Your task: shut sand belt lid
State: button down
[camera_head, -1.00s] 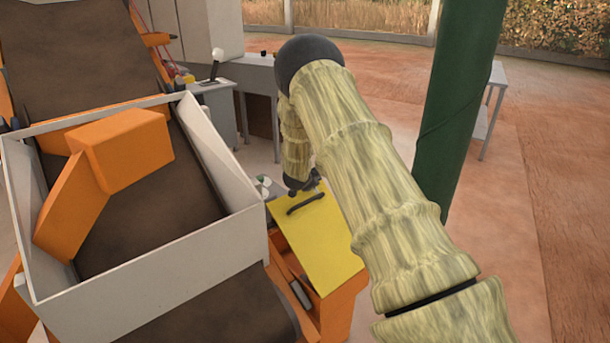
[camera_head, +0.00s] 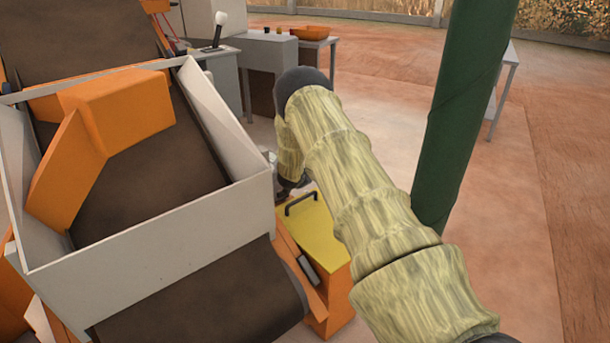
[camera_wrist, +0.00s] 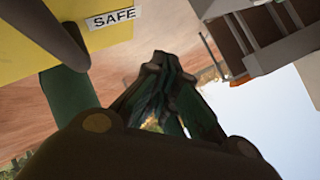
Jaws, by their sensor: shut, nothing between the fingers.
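The yellow lid (camera_head: 316,236) with a dark bar handle (camera_head: 300,203) lies low over the orange box (camera_head: 340,300) in the head view. It looks close to flat; I cannot tell whether it is fully down. My gripper (camera_head: 281,193) is at the far left edge of the lid near the handle, mostly hidden by my arm. In the wrist view my gripper (camera_wrist: 158,66) has its fingers together and empty. A yellow surface (camera_wrist: 40,25) with a SAFE label (camera_wrist: 112,19) shows at its upper left, apart from the fingertips.
A large grey hopper (camera_head: 165,245) with orange parts and a dark belt (camera_head: 215,300) stand left of the box. A green post (camera_head: 460,120) rises on the right. A console with a lever (camera_head: 218,40) and a table with an orange bowl (camera_head: 313,32) stand behind.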

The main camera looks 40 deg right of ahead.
jog(key=shift+w+f, duration=0.15)
jog(key=shift+f, duration=0.3)
jog(key=shift+a, duration=0.1)
jog(key=v, duration=0.7)
jog(key=shift+a, duration=0.2)
jog(key=shift+r, duration=0.2)
